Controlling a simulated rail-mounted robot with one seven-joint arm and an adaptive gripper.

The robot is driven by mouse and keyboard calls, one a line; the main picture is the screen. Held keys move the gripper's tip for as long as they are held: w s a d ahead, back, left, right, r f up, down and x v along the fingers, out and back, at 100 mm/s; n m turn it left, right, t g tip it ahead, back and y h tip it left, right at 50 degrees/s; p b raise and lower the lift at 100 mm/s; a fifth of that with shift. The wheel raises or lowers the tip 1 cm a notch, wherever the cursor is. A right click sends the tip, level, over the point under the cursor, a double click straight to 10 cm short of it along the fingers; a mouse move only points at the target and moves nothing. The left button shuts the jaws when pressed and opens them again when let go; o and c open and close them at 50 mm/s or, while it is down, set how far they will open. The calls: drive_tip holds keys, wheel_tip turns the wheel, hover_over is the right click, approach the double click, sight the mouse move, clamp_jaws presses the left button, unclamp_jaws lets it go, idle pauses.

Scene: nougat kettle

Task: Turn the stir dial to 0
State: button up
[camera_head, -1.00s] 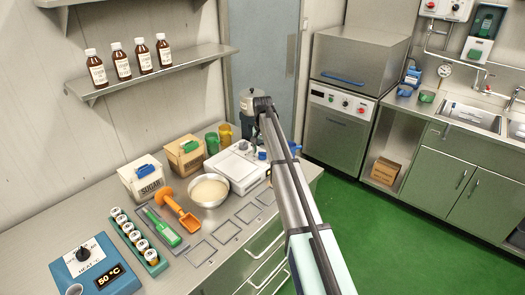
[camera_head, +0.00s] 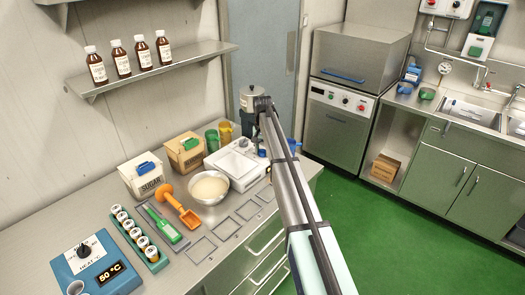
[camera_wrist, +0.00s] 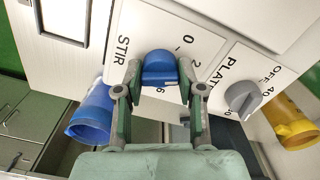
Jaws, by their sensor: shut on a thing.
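The stir dial (camera_wrist: 160,68) is a blue knob on a white panel beside the printed word STIR in the wrist view. A 0, a 2 and a 6 show around it; its pointer mark cannot be made out. My gripper (camera_wrist: 160,82) is shut on the dial, one finger on each side. The grey plate dial (camera_wrist: 242,98) sits to the right with its own scale, apart from my fingers. In the head view the white stirrer base (camera_head: 236,166) stands at the bench's far end; my arm hides the gripper and dial.
A steel bowl (camera_head: 208,188) of pale contents stands beside the base. A blue heat unit (camera_head: 97,265) is at the near left. Green floor is clear to the right.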

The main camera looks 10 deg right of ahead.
drive_tip(key=shift+f, duration=0.1)
drive_tip(key=n+b, duration=0.2)
drive_tip(key=n, duration=0.1)
drive_tip(key=shift+n, duration=0.4)
drive_tip(key=n+b, duration=0.1)
drive_tip(key=n, duration=0.3)
drive_tip(key=shift+n+b, duration=0.3)
drive_tip(key=shift+n, duration=0.1)
drive_tip(key=o, duration=1.2)
drive_tip(key=shift+c, duration=0.2)
drive_tip(key=shift+r, duration=0.2)
wheel_tip(320, 180, up, 12)
drive_tip(key=shift+f, duration=0.15)
